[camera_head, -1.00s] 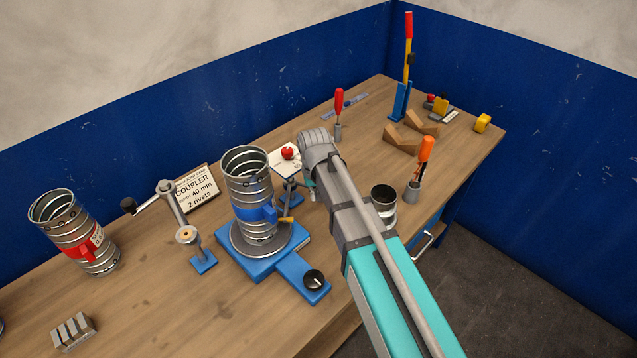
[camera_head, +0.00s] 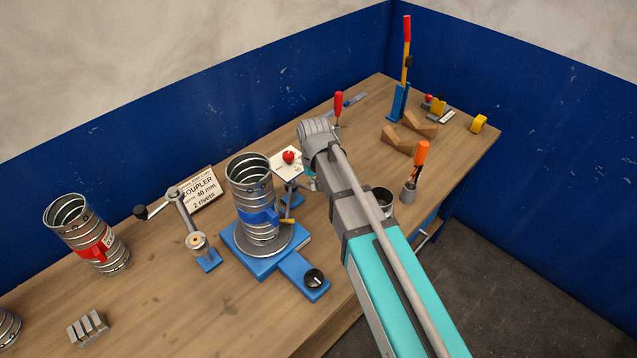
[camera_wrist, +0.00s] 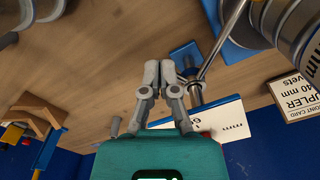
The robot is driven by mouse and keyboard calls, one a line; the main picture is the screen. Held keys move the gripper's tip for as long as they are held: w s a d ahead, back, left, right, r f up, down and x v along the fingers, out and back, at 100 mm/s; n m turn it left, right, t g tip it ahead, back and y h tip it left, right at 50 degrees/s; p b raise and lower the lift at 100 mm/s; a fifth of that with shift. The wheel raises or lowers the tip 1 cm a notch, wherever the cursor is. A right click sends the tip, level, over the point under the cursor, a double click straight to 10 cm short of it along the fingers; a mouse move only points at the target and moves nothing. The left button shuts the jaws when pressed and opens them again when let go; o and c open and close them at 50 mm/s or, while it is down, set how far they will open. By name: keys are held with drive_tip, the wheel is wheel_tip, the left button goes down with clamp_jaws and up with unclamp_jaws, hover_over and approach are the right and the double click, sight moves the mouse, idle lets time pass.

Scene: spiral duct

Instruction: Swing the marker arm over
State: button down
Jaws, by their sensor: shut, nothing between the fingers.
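The marker arm appears to be a thin metal rod (camera_wrist: 222,45) on a small post with a blue base (camera_wrist: 186,58). In the head view its yellow tip (camera_head: 287,221) sits close to the right side of a spiral duct (camera_head: 252,188) with a blue band. The duct stands upright on a round turntable with a blue base (camera_head: 267,254). My gripper (camera_wrist: 158,66) is shut and empty, beside the post in the wrist view. I cannot tell whether it touches the post. In the head view my own wrist mostly hides the fingers.
A white card with a red knob (camera_head: 288,157) is by the post. A crank stand (camera_head: 198,243) and a red-banded duct (camera_head: 89,240) stand left. A coupler card (camera_head: 198,187) leans behind. An orange-handled tool (camera_head: 421,154) in a cup and wooden blocks (camera_head: 397,140) are right.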

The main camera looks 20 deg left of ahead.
wheel_tip(320, 180, up, 3)
drive_tip(key=shift+f+p, duration=0.15)
drive_tip(key=shift+p, duration=1)
drive_tip(key=s+d+m, duration=0.3)
drive_tip(key=d+m, duration=0.3)
drive_tip(key=d, duration=2.9)
wheel_tip(320, 180, down, 7)
drive_tip(key=s+b, duration=0.2)
drive_tip(key=b, duration=0.5)
drive_tip(key=shift+s, duration=0.35)
